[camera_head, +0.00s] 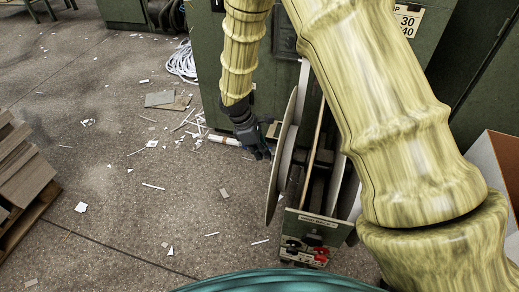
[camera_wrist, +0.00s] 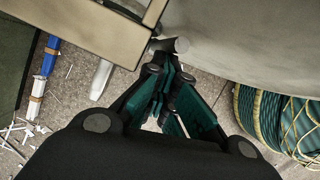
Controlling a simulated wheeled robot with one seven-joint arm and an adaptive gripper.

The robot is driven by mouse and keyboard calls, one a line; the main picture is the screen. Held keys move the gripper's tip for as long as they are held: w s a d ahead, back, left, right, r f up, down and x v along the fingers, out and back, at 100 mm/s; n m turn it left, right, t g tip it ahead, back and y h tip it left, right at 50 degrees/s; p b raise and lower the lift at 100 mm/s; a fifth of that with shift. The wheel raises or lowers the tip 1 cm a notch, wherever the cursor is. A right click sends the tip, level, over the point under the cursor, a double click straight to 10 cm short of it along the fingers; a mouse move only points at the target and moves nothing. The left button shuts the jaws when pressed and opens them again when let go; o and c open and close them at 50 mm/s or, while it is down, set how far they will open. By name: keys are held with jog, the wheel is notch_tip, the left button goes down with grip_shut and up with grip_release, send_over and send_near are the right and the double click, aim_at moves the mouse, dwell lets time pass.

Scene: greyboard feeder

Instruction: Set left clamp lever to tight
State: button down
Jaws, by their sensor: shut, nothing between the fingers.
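The greyboard feeder (camera_head: 318,232) stands right of centre in the head view, with large pale discs at its sides. My gripper (camera_head: 262,155) is beside its left disc (camera_head: 282,160), pointing down. In the wrist view my gripper (camera_wrist: 168,68) is shut and empty, its teal-padded fingers together. A short grey metal rod end (camera_wrist: 178,45) lies just beyond the fingertips, at the corner of a tan bar (camera_wrist: 85,25); I cannot tell whether they touch. A pale rounded bar (camera_wrist: 101,78) shows below the tan bar. I cannot tell which part is the left clamp lever or its setting.
A large grey curved surface (camera_wrist: 255,45) fills the wrist view's upper right. Paper scraps and board pieces (camera_head: 165,99) litter the floor. A board stack (camera_head: 22,165) stands at left. Green cabinets stand behind.

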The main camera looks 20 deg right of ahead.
jog(key=shift+s+d, duration=0.3)
jog(key=shift+d, duration=0.1)
jog(key=shift+a, duration=0.1)
